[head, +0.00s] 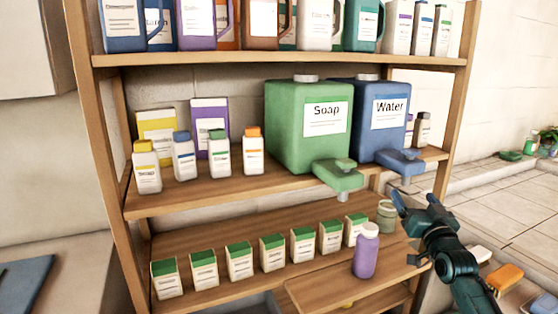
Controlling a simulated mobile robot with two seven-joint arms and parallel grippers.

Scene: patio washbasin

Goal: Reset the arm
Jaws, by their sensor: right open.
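My right gripper (416,203) is at the lower right in the head view, in front of the right side of the wooden shelf (290,58). Its dark teal fingers are apart, with nothing between them. A small grey-green jar (386,214) stands just left of the fingertips; I cannot tell whether they touch. A purple bottle with a white cap (366,255) stands upright on a wooden board (318,291), left of and below the gripper. My left gripper is not in view.
A green Soap dispenser (290,125) and a blue Water dispenser (350,115) stand on the middle shelf, their spouts overhanging its front. Small bottles (147,170) stand to their left. Several green-topped boxes (239,262) line the lower shelf.

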